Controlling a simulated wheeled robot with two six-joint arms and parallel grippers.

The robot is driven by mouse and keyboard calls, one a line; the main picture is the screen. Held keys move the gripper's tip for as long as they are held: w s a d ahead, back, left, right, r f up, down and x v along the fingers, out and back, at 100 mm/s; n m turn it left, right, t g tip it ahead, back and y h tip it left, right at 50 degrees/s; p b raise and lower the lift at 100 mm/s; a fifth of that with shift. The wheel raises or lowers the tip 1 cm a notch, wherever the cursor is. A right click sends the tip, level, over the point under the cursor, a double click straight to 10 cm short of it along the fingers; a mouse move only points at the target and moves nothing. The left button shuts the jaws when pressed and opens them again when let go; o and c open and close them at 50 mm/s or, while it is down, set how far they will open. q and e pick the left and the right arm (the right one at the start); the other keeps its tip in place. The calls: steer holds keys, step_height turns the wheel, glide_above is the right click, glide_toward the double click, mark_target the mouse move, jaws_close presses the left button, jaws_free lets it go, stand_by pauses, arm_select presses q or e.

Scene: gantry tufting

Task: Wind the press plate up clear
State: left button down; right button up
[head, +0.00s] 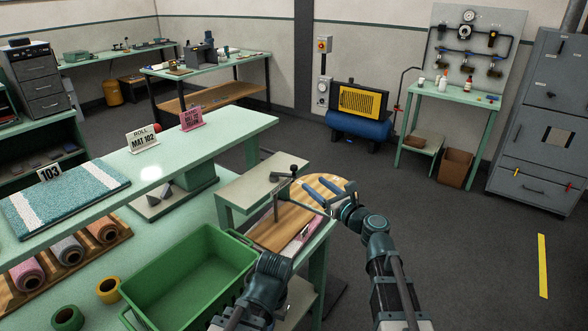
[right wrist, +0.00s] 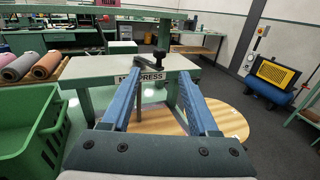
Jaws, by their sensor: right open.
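The press has a pale bench-like top (head: 250,187), which also shows in the right wrist view with a PRESS label (right wrist: 152,76). A dark crank handle with an upright knob (head: 292,170) stands on it; it also shows in the right wrist view (right wrist: 160,57), beyond the fingertips. I cannot make out the press plate or its height under the top. My right gripper (head: 312,193) is open and empty, its blue fingers spread toward the crank from the right; it also shows in the right wrist view (right wrist: 161,77). My left arm shows low in the middle; its fingers are not visible.
A rounded wooden board (head: 330,186) extends beside the press. A green crate (head: 190,270) stands to its left. A raised shelf (head: 225,135) holds signs and a teal mat (head: 68,195). Yarn rolls (head: 68,250) lie below. The floor to the right is clear.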

mark_target(296, 170)
steer(key=x, duration=1.2)
jaws_close()
stand_by(1.1)
